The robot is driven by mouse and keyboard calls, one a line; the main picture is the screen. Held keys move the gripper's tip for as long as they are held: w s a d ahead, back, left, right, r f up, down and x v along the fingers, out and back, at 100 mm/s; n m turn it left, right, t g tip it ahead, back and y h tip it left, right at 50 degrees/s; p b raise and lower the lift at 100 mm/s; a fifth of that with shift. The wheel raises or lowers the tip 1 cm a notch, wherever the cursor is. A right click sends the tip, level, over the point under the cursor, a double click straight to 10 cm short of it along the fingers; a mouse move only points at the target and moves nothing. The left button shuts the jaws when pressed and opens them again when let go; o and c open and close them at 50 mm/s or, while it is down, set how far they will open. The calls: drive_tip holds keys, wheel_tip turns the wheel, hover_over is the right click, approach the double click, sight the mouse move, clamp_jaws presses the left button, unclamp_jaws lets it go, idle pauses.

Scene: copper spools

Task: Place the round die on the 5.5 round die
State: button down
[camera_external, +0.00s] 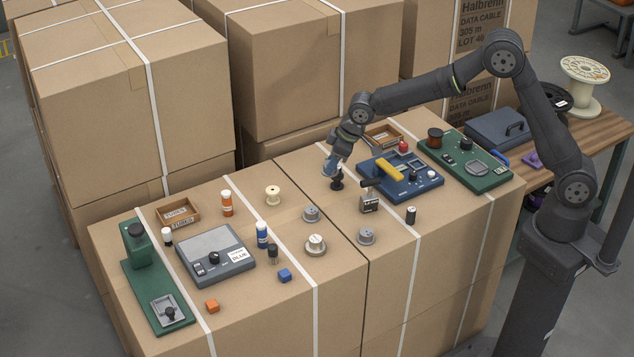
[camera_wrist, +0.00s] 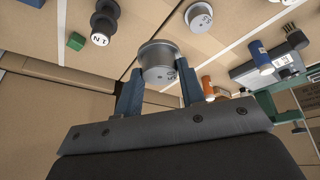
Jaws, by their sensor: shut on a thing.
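My gripper (camera_external: 330,167) is above the far part of the carton top, left of the blue device. In the wrist view its blue fingers (camera_wrist: 158,92) are shut on a grey round die (camera_wrist: 160,55), a short cylinder with a flange and a dark marking too small to read. The held die is hard to make out in the external view. One also shows in the wrist view (camera_wrist: 198,16). I cannot read which is 5.5.
A grey scale (camera_external: 216,256) stands left. Carton is clear between dies.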

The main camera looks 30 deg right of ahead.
drive_tip(key=a+f, duration=0.1)
drive_tip(key=a, duration=0.1)
drive_tip(key=s+a+f, duration=0.1)
drive_tip(key=a+f, duration=0.1)
drive_tip(key=a, duration=0.1)
drive_tip(key=s+a+f, duration=0.1)
drive_tip(key=a, duration=0.1)
drive_tip(key=shift+s+a+f, duration=0.1)
drive_tip(key=shift+a+f, duration=0.25)
drive_tip(key=shift+f, duration=1.95)
drive_tip(key=shift+f, duration=0.15)
drive_tip(key=c, duration=0.9)
unclamp_jaws()
drive_tip(key=v, duration=1.2)
